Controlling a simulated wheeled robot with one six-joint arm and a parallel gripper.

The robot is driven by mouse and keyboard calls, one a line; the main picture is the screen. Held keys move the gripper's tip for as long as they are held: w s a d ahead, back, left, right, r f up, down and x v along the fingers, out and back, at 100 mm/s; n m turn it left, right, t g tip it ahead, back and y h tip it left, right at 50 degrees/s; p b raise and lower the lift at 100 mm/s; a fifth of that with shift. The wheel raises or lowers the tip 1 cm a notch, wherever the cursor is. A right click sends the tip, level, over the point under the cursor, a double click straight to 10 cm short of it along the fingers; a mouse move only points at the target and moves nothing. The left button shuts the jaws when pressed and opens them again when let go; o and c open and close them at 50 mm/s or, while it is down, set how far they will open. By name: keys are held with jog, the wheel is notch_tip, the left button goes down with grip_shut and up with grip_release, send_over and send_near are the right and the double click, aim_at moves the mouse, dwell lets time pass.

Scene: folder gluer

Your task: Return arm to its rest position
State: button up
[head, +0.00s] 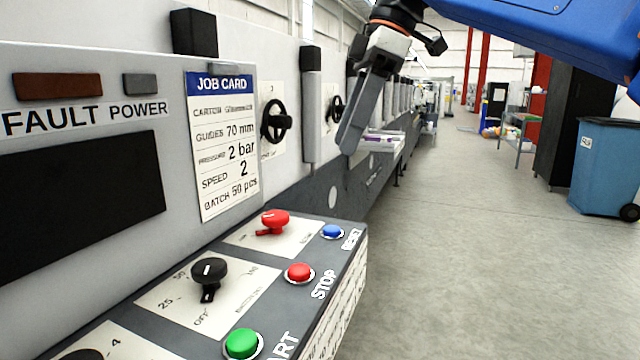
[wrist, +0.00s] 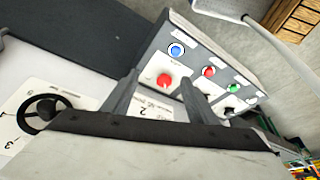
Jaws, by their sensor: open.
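My gripper (head: 362,120) hangs at the upper middle of the head view, beyond the control panel (head: 330,290), with my blue arm reaching in from the upper right. In the wrist view, my gripper's two fingers (wrist: 162,98) stand apart with nothing between them. The red rotary knob (wrist: 165,80) shows beyond the fingers and also in the head view (head: 273,220). The gripper appears clear of the panel and its controls.
The panel carries a black knob (head: 208,275), green button (head: 242,344), red stop button (head: 299,272) and blue reset button (head: 332,231). A black handwheel (head: 276,121) juts from the machine. A blue bin (head: 605,165) stands right; the floor aisle (head: 450,250) is clear.

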jog(key=s+d+f+m+t+h, duration=0.1)
jog(key=s+d+f+m, duration=0.4)
jog(key=f, duration=0.8)
jog(key=s+d+f+m+t+h, duration=0.1)
jog(key=s+d+f+m, duration=0.4)
jog(key=d+f, duration=0.6)
jog(key=s+d+f+m+t+h, duration=0.2)
jog(key=d+f+m, duration=0.6)
jog(key=f, duration=0.8)
jog(key=s+t, duration=0.1)
jog(key=s, duration=0.1)
jog(key=shift+s+d, duration=0.15)
jog(key=shift+s, duration=0.25)
